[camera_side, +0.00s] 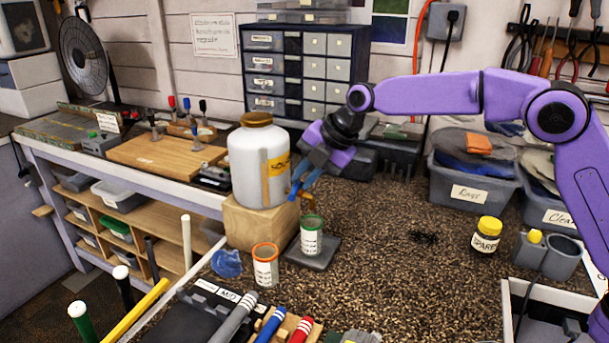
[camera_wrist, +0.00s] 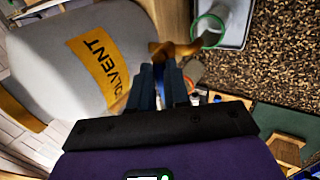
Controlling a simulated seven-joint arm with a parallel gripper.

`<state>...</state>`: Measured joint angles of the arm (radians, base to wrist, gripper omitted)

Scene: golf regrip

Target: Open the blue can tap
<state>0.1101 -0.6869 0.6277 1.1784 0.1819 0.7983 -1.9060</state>
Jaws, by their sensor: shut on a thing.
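A white can (camera_side: 252,155) with a brown cap and a yellow label stands on a wooden block (camera_side: 262,220). The label reads "SOLVENT" in the wrist view (camera_wrist: 98,60). A brass tap (camera_wrist: 178,50) comes out low on the can's right side. My gripper (camera_side: 300,182) is at the tap, with its fingers (camera_wrist: 167,72) shut on the tap's blue lever (camera_side: 293,189); the fingers hide much of the lever. A green-rimmed cup (camera_side: 311,236) stands upright on a dark pad (camera_side: 314,256) below the spout. I cannot make out any liquid flowing.
A yellow-lidded jar (camera_side: 486,235) stands at right. A drawer cabinet (camera_side: 300,70) is behind. The speckled bench top between pad and jar is mostly clear.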

